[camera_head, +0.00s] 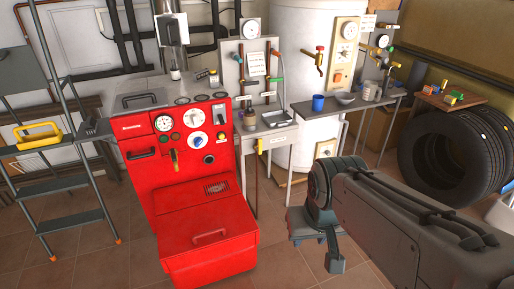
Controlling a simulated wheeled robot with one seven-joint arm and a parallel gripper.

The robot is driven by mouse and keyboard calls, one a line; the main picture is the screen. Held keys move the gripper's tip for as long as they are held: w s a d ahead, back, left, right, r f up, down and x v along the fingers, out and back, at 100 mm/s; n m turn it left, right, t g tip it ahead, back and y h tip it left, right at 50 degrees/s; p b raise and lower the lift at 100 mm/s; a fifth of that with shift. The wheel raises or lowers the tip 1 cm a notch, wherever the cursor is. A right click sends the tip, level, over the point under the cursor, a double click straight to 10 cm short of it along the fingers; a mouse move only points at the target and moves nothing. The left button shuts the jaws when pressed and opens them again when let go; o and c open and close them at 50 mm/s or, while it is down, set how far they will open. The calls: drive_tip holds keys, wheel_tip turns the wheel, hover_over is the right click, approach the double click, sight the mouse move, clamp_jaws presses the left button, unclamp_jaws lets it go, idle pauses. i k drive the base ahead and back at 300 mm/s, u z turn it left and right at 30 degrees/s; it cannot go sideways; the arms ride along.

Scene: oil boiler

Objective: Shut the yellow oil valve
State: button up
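A small yellow handle (261,144) sits on a vertical pipe below the small grey bench, right of the red boiler. A brass-yellow lever (174,160) hangs down on the front of the red boiler (205,226). Another yellow valve (319,62) with a red top is on the white tank. I cannot tell which one is the oil valve, or how far any is turned. My arm comes in from the lower right, and my gripper (318,254) points down at its end, in front of the tank and apart from all these valves. Its finger spacing is unclear.
A stepladder (75,222) with a yellow basket (38,136) stands at the left. A table (352,103) with a blue mug (318,103) stands before the tank (300,30). Tires (440,160) stand at the right.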

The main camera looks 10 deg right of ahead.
sight(259, 149)
drive_tip(key=z, duration=1.1)
drive_tip(key=i, duration=0.7)
drive_tip(key=u, duration=0.45)
drive_tip(key=i, duration=0.7)
drive_tip(key=u, duration=0.95)
drive_tip(key=i, duration=0.25)
drive_tip(key=u, duration=0.2)
